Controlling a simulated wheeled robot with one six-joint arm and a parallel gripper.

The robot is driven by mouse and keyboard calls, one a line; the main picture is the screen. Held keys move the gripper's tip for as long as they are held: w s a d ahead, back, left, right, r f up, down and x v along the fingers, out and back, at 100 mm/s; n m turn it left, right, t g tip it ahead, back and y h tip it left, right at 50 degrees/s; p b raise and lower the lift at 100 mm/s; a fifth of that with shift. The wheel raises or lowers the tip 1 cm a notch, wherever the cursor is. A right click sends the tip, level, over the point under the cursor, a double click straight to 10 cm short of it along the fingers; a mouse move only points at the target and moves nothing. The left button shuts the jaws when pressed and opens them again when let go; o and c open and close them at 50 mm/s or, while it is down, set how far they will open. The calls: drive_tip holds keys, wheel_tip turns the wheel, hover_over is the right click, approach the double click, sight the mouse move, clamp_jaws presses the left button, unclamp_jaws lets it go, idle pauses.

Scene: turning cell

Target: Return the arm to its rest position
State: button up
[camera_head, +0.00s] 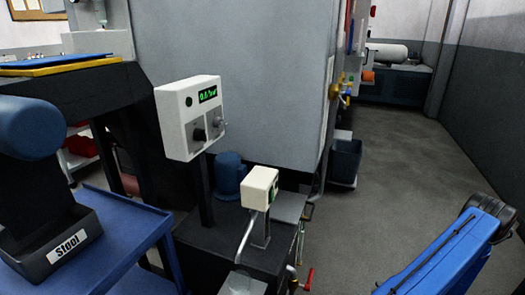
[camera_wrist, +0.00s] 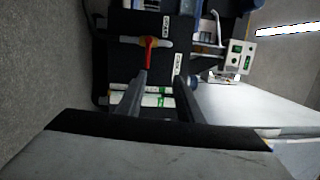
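My gripper (camera_wrist: 160,78) shows in the wrist view as two dark fingers pointing up the picture. The fingers are apart, and I see nothing held between them. Behind them is a black panel with a red valve handle (camera_wrist: 148,42) and pale tubes with green bands (camera_wrist: 150,100). I cannot make out my gripper in the head view. How far the fingertips are from the valve and tubes I cannot tell.
A white control box (camera_head: 188,115) on a post and a cream display box (camera_head: 259,187) stand by the large grey machine (camera_head: 230,70). A blue cart (camera_head: 110,235) carries a black bin (camera_head: 50,250) at left. Grey floor (camera_head: 390,170) is open at right.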

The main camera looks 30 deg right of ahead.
drive_tip(key=w+a+r+n+g, duration=0.2)
drive_tip(key=w+a+r+g, duration=0.15)
drive_tip(key=w+r, duration=0.4)
drive_tip(key=w+a+r+n+g, duration=0.1)
drive_tip(key=w+a+r+g, duration=0.3)
drive_tip(key=r, duration=0.6)
drive_tip(key=w+a+r+n+g+h, duration=0.2)
drive_tip(key=w+a+r+g+h, duration=0.35)
drive_tip(key=a+r, duration=0.7)
drive_tip(key=a+r+n+h, duration=0.2)
drive_tip(key=a+r+h, duration=0.3)
drive_tip(key=a+r, duration=0.65)
drive_tip(key=s+a+r+n+t+h, duration=0.1)
drive_tip(key=s+a+r+t+h, duration=0.3)
drive_tip(key=s+a, duration=0.7)
drive_tip(key=shift+a+r+t, duration=0.9)
drive_tip(key=shift+a, duration=0.5)
drive_tip(key=shift+s, duration=0.1)
